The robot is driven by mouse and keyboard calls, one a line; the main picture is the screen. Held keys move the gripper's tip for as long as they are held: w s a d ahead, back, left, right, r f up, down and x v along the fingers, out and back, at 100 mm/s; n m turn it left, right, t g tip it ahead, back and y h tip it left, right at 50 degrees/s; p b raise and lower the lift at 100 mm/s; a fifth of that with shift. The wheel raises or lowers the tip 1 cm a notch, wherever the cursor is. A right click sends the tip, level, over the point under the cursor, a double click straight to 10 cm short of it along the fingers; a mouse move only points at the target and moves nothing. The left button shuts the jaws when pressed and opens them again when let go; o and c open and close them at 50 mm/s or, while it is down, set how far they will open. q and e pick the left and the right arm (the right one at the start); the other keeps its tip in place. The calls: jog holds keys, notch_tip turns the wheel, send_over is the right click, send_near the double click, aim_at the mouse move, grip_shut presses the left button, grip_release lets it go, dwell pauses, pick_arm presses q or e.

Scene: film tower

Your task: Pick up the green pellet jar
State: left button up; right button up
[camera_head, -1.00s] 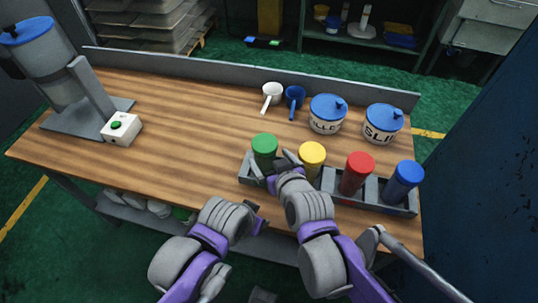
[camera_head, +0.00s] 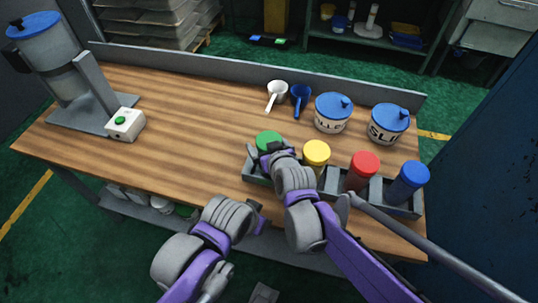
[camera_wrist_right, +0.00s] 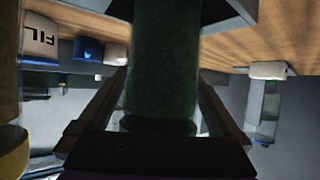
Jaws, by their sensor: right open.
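The green pellet jar (camera_head: 268,140) stands in the left end of the grey rack (camera_head: 336,196) on the wooden table. My right gripper (camera_head: 266,160) is at this jar and partly hides it. In the right wrist view the dark green jar (camera_wrist_right: 163,70) fills the middle, between the two open fingers of my right gripper (camera_wrist_right: 158,118). Whether the fingers touch the jar cannot be told. My left gripper (camera_head: 257,217) is near the table's front edge, apart from the jar; its fingers are too small to read.
A yellow jar (camera_head: 316,153), a red jar (camera_head: 363,170) and a blue jar (camera_head: 408,182) share the rack. Two blue-lidded canisters and two scoops (camera_head: 300,98) stand behind. A hopper machine (camera_head: 55,62) and a white button box (camera_head: 125,124) are at left. The table's middle is clear.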

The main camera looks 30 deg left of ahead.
jog(key=shift+c, duration=0.2)
jog(key=c, duration=1.5)
jog(key=shift+o, duration=0.2)
